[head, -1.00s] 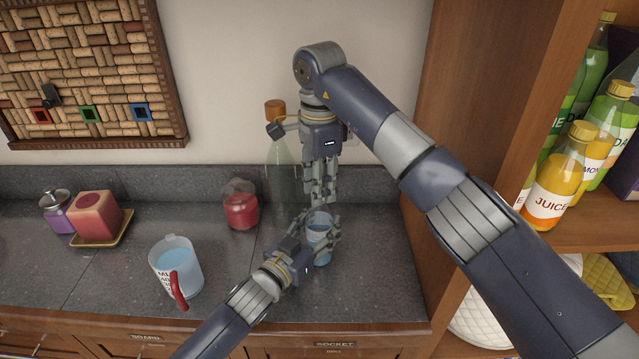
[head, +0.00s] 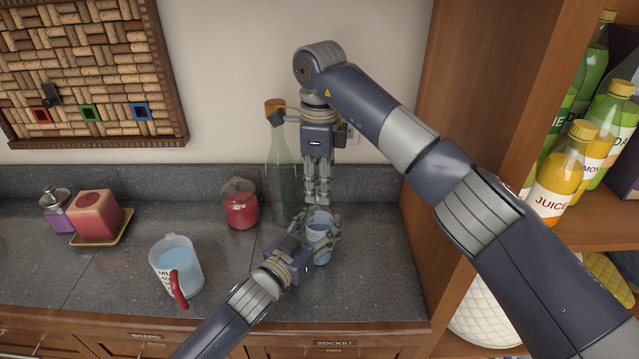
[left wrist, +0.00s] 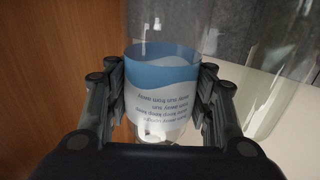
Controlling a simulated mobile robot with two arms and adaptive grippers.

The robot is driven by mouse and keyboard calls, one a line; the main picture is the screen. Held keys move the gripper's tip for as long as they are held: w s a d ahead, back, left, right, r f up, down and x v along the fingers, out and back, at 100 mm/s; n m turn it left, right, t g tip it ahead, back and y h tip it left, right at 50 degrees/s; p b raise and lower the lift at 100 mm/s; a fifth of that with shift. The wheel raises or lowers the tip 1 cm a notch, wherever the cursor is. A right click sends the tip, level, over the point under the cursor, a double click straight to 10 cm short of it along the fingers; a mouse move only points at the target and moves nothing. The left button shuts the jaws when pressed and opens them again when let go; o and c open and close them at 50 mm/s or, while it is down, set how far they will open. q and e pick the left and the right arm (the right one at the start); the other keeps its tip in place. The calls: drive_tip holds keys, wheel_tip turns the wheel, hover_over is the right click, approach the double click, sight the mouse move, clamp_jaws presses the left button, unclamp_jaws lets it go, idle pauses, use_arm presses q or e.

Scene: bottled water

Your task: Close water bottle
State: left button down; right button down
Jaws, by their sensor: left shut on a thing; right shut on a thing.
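The water bottle (head: 319,231), clear with a blue-and-white label, is upright above the counter's right part. My left gripper (head: 322,238) is shut around its body from the front left. In the left wrist view the bottle (left wrist: 162,92) stands between the two fingers, its printed label facing the camera. My right gripper (head: 318,198) points straight down over the bottle's top, its fingers closed together. They hide what they hold, likely the cap. I cannot tell whether the cap touches the neck.
A tall clear bottle with an orange cap (head: 275,104) stands behind. A wooden shelf (head: 475,110) with juice bottles bounds the right. Front-middle counter is clear.

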drive_tip(key=c, duration=1.3)
unclamp_jaws()
drive_tip(key=shift+r, duration=0.1)
drive_tip(key=shift+r, duration=2.15)
drive_tip(key=shift+r+n, duration=1)
drive_tip(key=shift+r, duration=0.75)
